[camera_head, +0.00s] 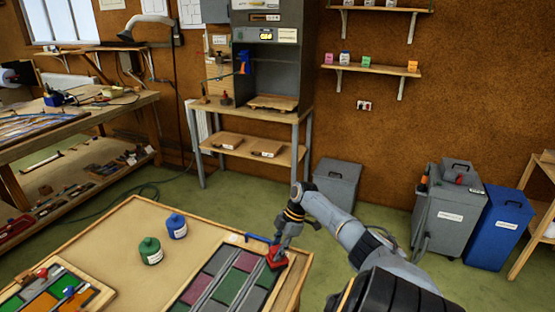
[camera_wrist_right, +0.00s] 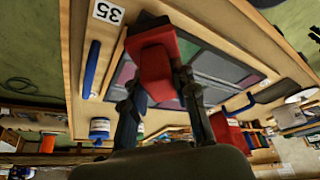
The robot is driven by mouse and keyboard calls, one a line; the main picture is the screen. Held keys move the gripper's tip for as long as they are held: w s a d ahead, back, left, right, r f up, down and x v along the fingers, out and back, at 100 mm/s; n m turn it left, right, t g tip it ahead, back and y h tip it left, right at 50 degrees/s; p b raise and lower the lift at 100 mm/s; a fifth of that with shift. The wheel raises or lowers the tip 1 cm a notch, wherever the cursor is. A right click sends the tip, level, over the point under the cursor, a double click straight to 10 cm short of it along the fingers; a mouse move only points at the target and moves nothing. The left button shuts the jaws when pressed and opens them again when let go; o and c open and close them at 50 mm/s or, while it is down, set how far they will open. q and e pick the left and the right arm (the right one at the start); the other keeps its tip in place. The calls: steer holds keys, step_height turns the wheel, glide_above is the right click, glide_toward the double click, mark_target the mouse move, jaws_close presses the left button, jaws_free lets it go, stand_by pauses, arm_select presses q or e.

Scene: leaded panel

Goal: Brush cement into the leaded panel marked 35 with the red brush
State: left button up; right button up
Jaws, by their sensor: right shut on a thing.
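The leaded panel (camera_head: 232,275), with green, grey and purple panes between lead lines, lies at the front edge of the wooden table. It also shows in the right wrist view (camera_wrist_right: 210,75), where a white label reading 35 (camera_wrist_right: 108,12) sits beside it. My right gripper (camera_head: 277,249) is at the panel's far right corner, shut on the red brush (camera_wrist_right: 155,65), whose red body is between the fingers. The brush (camera_head: 277,259) is low over the corner; I cannot tell whether its bristles touch the panel. My left gripper is not in view.
A green bottle (camera_head: 151,251) and a blue bottle (camera_head: 177,226) stand on the table behind the panel. A blue bar (camera_head: 258,239) lies by the panel's far edge. A second panel tray (camera_head: 100,291) with tools is at left. The tabletop between is clear.

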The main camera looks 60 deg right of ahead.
steer(key=shift+r+p, duration=1.75)
steer(key=shift+r, duration=0.6)
